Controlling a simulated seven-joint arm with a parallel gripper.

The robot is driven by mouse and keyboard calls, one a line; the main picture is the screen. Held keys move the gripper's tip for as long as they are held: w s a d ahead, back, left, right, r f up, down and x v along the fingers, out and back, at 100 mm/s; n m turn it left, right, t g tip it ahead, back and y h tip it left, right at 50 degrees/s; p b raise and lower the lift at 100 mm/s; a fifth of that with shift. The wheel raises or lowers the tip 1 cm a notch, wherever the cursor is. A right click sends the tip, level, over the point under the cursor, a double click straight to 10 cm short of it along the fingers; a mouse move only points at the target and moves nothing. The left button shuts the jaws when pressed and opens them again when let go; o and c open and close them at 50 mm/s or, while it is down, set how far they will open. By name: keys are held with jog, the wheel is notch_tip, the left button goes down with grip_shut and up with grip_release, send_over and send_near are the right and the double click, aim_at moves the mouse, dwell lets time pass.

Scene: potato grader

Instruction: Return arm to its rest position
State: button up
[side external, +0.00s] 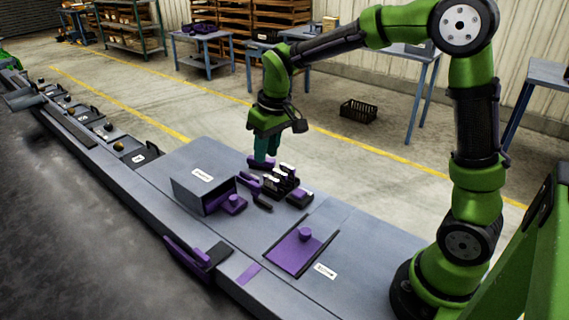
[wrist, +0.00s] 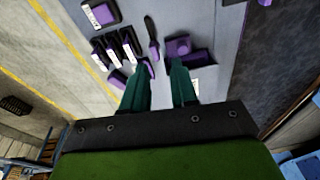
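My green arm reaches out over the grey bench (side external: 345,235). My gripper (side external: 265,162) points down above the bench near its far edge, by a group of purple and black items. In the wrist view the two teal fingers of my gripper (wrist: 164,66) stand apart, with grey bench surface showing between them and nothing held. The fingertips' exact height above the items is hard to tell.
A rack of purple-and-black blocks (side external: 282,181) stands close to my gripper. A grey box (side external: 197,193) with a white label is left of it. A purple plate with a knob (side external: 296,250) lies nearer my base. A black crate (side external: 358,110) sits on the floor.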

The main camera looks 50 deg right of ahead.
jog(key=s+a+r+m+t, duration=0.1)
jog(key=s+r+t, duration=0.1)
jog(key=s, duration=0.7)
jog(key=s+a+r+m+t+y, duration=0.1)
jog(key=s+r, duration=0.4)
jog(key=s, duration=0.5)
jog(key=shift+a+m+t+y, duration=0.3)
jog(key=shift+m+t, duration=0.3)
jog(key=shift+t, duration=0.4)
